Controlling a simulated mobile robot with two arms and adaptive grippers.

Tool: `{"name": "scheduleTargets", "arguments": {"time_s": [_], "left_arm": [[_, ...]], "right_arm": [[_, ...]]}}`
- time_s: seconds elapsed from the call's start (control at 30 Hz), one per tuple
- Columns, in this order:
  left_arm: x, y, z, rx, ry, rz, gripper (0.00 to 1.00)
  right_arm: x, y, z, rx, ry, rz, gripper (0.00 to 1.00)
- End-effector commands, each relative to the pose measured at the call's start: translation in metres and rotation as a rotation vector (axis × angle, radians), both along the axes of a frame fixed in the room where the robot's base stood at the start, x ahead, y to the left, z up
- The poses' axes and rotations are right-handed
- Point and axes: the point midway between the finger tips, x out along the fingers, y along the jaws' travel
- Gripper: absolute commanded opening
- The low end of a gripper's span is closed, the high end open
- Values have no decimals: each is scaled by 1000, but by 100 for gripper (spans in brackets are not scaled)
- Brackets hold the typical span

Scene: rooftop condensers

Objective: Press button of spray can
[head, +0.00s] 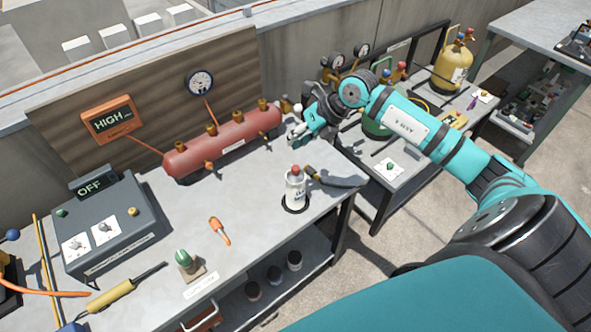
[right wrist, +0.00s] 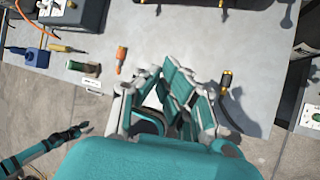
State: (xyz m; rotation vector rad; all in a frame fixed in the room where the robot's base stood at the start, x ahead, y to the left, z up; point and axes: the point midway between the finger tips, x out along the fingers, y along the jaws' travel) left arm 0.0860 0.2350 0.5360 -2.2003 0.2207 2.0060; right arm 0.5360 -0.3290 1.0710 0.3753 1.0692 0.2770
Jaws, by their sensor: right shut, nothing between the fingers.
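The spray can (head: 295,188) is white with a red top. It stands upright inside a black ring on the grey workbench (head: 255,225) in the head view. My right gripper (head: 296,131) is shut and empty, above the bench and behind the can in the picture, apart from it. In the right wrist view its fingers (right wrist: 172,92) fill the middle, and the can is not visible there, apparently hidden behind them. My left gripper (right wrist: 82,130) shows small at the lower left of the right wrist view; its fingers are too small to read. It is not in the head view.
A red tank (head: 222,143) with brass valves stands at the back. An orange tool (head: 220,231) and a green-topped item (head: 187,262) lie to the left. A grey control box (head: 108,228) stands farther left.

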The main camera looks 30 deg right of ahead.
Motion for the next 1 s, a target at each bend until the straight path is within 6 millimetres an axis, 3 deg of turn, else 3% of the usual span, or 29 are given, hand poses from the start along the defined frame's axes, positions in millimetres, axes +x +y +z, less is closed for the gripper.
{"name": "scheduleTargets", "arguments": {"time_s": [0.1,0.33,1.0], "left_arm": [[0,0,-16,0,0,0,40],[0,0,-37,0,0,0,40],[0,0,-39,0,0,0,40]], "right_arm": [[0,0,-24,1,2,-1,0],[0,-1,-52,-1,-1,-1,0],[0,0,-56,0,0,-2,0]]}}
